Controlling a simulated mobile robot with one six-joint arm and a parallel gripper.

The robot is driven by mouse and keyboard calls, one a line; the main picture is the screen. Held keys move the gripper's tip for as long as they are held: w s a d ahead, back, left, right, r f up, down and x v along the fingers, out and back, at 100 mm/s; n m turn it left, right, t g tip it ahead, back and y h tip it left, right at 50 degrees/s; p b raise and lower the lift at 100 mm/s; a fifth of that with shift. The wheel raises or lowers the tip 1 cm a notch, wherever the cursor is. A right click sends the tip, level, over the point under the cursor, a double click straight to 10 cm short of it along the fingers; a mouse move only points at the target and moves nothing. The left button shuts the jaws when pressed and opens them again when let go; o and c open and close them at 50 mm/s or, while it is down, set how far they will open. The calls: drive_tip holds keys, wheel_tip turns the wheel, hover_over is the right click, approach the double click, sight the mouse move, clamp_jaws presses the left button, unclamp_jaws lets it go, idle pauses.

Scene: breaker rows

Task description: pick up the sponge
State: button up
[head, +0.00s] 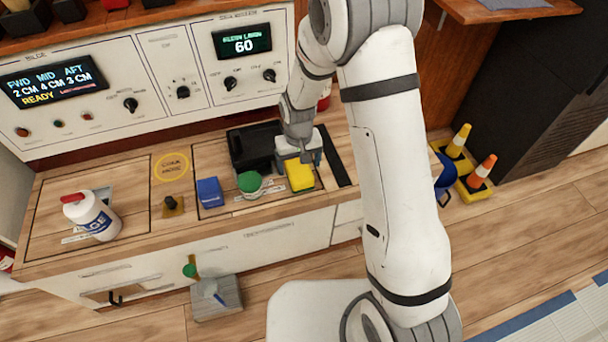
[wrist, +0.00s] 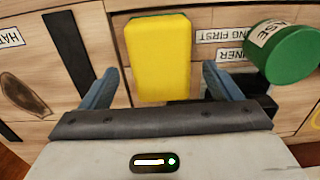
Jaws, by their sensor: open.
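The sponge (head: 299,176) is a yellow block with a thin green layer, lying on the wooden counter right of a green-lidded container. In the wrist view the sponge (wrist: 159,58) is upright in the picture, between the lines of the two blue fingers and mostly beyond their tips. My gripper (wrist: 157,82) is open with nothing held. In the head view my gripper (head: 302,160) is just behind and above the sponge. I cannot tell whether the fingers reach down beside the sponge.
The green-lidded container (head: 250,183) stands close left of the sponge; its lid (wrist: 290,52) shows in the wrist view. A black tray (head: 248,146) lies behind. A blue block (head: 210,192) and a white bottle (head: 92,215) are farther left. The control panel (head: 150,75) rises behind the counter.

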sight(299, 167)
wheel_tip(299, 167, down, 2)
drive_tip(key=shift+f, duration=0.2)
drive_tip(key=shift+r, duration=0.1)
drive_tip(key=shift+c, duration=0.6)
drive_tip(key=c, duration=0.9)
drive_tip(key=shift+c, duration=0.2)
wheel_tip(299, 167, up, 10)
drive_tip(key=p, duration=0.3)
